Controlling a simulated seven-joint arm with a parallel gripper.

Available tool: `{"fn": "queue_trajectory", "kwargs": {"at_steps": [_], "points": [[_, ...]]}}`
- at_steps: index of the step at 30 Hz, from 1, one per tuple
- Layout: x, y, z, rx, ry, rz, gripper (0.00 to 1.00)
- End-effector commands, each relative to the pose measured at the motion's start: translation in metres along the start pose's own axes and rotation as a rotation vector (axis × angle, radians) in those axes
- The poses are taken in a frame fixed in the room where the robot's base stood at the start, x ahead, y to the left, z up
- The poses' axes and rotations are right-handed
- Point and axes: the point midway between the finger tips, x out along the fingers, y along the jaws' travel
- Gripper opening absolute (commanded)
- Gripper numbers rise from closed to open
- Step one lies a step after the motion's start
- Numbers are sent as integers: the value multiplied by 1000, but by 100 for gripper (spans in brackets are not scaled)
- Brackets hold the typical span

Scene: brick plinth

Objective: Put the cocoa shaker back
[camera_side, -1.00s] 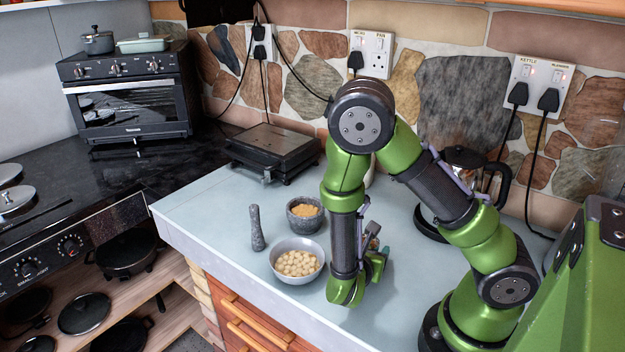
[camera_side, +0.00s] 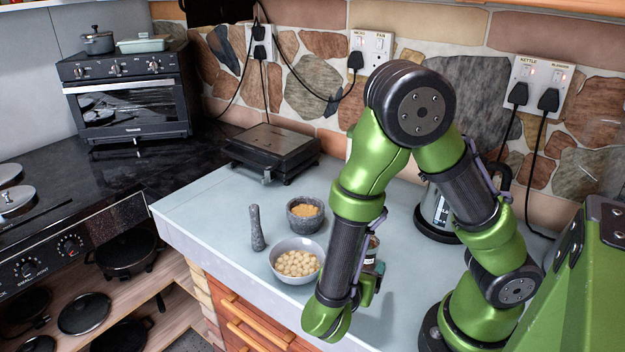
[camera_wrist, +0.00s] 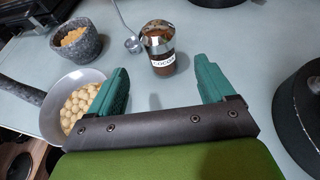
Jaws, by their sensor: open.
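In the side view the shaker (camera_side: 372,248) shows only in part behind my forearm. My gripper (camera_wrist: 162,68) is open, its two teal fingers apart with nothing held between them. The shaker stands just beyond the fingertips, roughly centred between them. In the side view my gripper (camera_side: 370,286) is mostly hidden behind my wrist.
A bowl of pale round pieces (camera_side: 298,264) is close to the left finger. A stone mortar (camera_side: 304,215) and pestle (camera_side: 257,229) stand left. A metal ladle-like tool (camera_wrist: 132,42) lies beside the shaker. A kettle (camera_side: 436,215) stands behind my arm, and a flat grill (camera_side: 272,150) farther back.

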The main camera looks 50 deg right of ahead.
Motion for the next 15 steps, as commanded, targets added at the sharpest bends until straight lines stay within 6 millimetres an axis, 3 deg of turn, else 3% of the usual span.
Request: {"fn": "queue_trajectory", "kwargs": {"at_steps": [5,8,11,15], "points": [[-14,-1,1,16,11,-10,82],[-14,-6,9,112,67,-75,82],[-14,-17,21,317,185,-205,82],[-24,-29,36,721,415,-437,82]]}}
